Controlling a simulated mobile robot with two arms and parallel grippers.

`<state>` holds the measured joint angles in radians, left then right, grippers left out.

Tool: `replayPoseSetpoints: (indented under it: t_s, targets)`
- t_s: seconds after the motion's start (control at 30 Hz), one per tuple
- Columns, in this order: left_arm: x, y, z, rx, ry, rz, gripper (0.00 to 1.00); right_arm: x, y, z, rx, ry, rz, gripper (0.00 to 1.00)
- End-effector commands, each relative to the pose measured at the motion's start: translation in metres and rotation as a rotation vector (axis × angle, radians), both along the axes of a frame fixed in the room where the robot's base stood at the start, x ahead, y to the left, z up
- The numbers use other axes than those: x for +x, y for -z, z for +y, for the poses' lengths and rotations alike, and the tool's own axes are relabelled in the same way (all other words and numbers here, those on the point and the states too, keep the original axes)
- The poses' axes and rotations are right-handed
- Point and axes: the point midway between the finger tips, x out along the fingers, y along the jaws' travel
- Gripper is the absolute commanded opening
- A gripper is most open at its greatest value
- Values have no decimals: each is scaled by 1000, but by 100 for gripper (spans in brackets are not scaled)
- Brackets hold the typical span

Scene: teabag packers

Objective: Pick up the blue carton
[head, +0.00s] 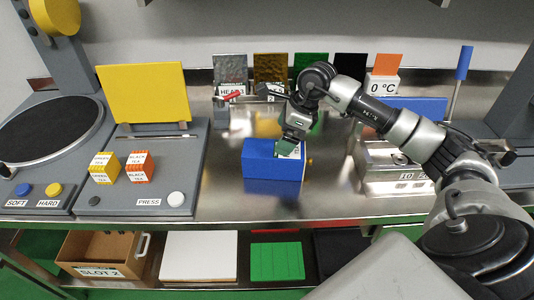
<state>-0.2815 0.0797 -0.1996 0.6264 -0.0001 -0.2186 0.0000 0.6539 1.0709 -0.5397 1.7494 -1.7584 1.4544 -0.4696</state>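The blue carton (265,166) sits on the steel counter near the middle of the head view, with its long blue side facing me. My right arm reaches in from the right, and my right gripper (290,149) points down at the carton's top right part. The gripper covers that part of the carton. I cannot tell whether its fingers touch the carton or how far apart they are. My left gripper is not in view.
A grey press station with a yellow panel (145,93) stands at the left, holding a yellow tea box (104,168) and an orange tea box (139,168). A metal scale (395,180) stands right of the carton. Labelled stands line the back.

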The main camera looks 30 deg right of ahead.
Motion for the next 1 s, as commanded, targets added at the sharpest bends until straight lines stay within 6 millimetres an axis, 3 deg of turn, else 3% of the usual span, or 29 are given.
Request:
replayPoseSetpoints:
  t_s: [0.1,0.23,0.6,0.9,1.0]
  targets:
    - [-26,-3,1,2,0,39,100,4,16,6,3,-1,3,100]
    - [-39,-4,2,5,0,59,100,7,26,10,4,-1,0,100]
    - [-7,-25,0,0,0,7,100,18,67,28,5,0,2,100]
    - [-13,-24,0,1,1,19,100,19,74,29,4,1,-1,100]
    - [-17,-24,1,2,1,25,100,19,74,29,4,1,-1,88]
